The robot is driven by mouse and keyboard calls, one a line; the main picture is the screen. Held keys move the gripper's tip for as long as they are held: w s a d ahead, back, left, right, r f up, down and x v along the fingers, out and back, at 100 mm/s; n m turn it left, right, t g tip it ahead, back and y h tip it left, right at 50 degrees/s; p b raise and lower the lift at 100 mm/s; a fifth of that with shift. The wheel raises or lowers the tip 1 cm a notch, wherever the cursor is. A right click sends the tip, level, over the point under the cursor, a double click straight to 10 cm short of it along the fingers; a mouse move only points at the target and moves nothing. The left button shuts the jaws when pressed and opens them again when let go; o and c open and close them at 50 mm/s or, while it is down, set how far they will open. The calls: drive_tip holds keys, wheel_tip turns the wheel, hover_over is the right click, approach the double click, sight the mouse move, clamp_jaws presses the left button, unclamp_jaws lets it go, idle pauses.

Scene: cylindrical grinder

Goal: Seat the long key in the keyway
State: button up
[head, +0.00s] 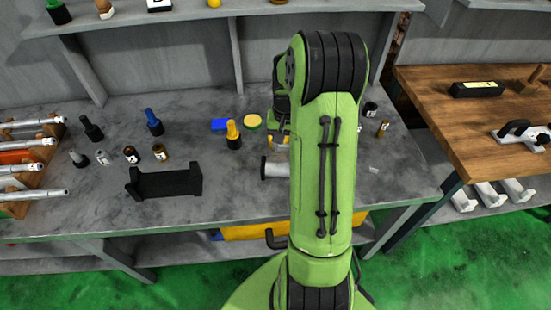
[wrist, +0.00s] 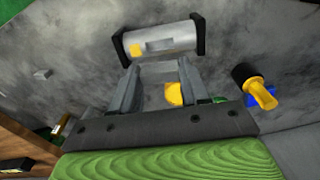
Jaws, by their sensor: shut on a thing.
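In the wrist view, my gripper (wrist: 160,72) is shut on a light grey bar (wrist: 159,66), which looks like the long key and spans between the fingertips. Just beyond it lies a silver shaft (wrist: 180,37) between two black end supports. A slot (wrist: 166,44), which looks like the keyway, shows on its face, with a yellow patch (wrist: 136,50) to the left. The key appears apart from the slot, but the exact gap is unclear.
A yellow-topped bottle (head: 233,135), a blue box (head: 220,125) and a round tin (head: 252,121) stand behind the shaft on the grey bench. A black cradle (head: 165,182) stands to the left. Several small bottles are around it.

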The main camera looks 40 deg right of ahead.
sight(284, 168)
wheel_tip(284, 168, down, 8)
drive_tip(key=shift+r+b, duration=0.2)
drive_tip(key=shift+b, duration=0.4)
drive_tip(key=shift+s+a, duration=0.1)
drive_tip(key=shift+s, duration=0.1)
drive_tip(key=shift+f, duration=0.1)
